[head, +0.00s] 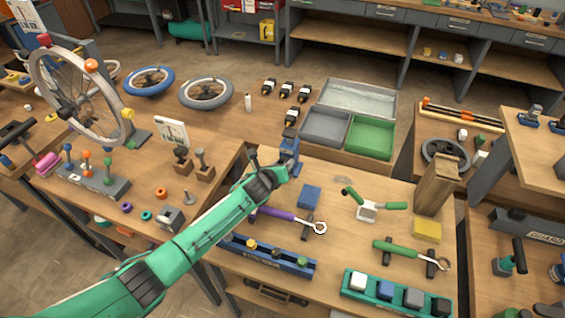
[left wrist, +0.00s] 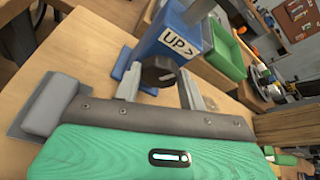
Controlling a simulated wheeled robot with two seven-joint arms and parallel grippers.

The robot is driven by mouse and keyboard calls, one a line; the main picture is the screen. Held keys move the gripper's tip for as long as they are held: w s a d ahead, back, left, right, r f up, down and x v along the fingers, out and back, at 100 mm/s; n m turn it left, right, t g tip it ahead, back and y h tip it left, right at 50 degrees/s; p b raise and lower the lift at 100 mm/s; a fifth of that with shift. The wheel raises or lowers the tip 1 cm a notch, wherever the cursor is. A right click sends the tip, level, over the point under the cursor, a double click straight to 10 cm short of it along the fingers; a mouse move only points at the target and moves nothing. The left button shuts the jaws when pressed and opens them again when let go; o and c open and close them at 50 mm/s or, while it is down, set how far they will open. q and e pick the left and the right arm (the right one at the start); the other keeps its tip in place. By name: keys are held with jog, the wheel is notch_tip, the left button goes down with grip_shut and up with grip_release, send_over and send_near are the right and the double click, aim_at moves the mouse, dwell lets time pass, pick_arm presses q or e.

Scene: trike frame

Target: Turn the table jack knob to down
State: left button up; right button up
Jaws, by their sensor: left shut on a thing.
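The table jack (head: 290,146) is a blue block with a post, standing on the wooden bench in the middle of the head view. In the left wrist view the blue jack (left wrist: 168,52) carries a white label reading "UP >". Its dark round knob (left wrist: 159,71) faces my wrist camera. My left gripper (head: 281,173) reaches the jack from the front left, and in the left wrist view its two grey fingers (left wrist: 160,88) are on either side of the knob, shut on it. The fingertips hide the knob in the head view. My right gripper is not in view.
A blue block (head: 309,196) lies right of my left gripper. Grey (head: 325,126) and green (head: 370,136) bins stand behind to the right. A wheel in a stand (head: 80,95) is at far left.

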pick_arm(q)
jog(key=shift+a+f+n+h, duration=0.15)
jog(key=shift+n+h, duration=0.35)
jog(key=shift+n, duration=0.3)
jog(key=o, duration=0.9)
jog(key=shift+o, duration=0.4)
jog(key=b+v, duration=0.1)
jog(key=v, duration=1.1)
jog(key=shift+a+b, duration=0.15)
jog(key=shift+b, duration=0.2)
jog(key=shift+v, duration=0.85)
